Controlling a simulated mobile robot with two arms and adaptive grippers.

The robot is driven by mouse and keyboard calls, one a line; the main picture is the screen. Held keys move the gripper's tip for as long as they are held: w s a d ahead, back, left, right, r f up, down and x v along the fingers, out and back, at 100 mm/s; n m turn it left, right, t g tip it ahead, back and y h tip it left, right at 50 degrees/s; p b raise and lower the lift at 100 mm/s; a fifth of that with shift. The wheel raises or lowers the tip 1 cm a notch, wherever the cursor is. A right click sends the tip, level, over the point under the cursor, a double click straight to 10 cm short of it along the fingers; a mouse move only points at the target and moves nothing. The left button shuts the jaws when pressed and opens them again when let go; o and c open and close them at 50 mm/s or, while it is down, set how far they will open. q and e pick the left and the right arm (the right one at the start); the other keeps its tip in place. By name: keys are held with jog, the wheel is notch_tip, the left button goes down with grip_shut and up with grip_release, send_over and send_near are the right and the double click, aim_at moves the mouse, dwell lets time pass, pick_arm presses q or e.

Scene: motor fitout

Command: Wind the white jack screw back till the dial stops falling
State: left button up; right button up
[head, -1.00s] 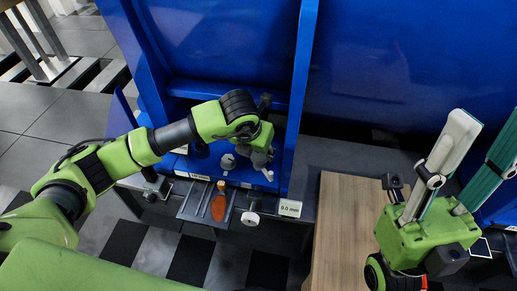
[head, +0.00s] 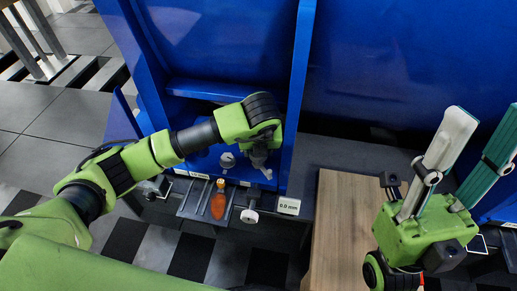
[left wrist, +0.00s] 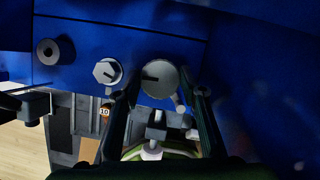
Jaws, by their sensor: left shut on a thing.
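My left gripper (head: 262,168) is at the blue frame; its tips are partly hidden by the wrist in the head view. In the left wrist view, its fingers (left wrist: 164,92) are shut on either side of a pale round screw head (left wrist: 160,76) with a dark mark, which appears to be the white jack screw. A white round dial (head: 250,216) hangs below, beside a readout (head: 289,206) showing 0.0 mm. My right gripper (head: 487,120) is open and empty.
An orange-handled tool (head: 218,205) lies on a dark tray (head: 192,204) at the front edge. A wooden board (head: 340,220) lies to the right. The upright blue walls (head: 301,90) enclose the left gripper's space.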

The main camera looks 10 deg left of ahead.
pick_arm(q)
jog(key=shift+w+r, duration=0.1)
jog(key=shift+r, duration=0.05)
jog(key=o, duration=1.1)
notch_tip(320, 180, up, 10)
dwell(1.5)
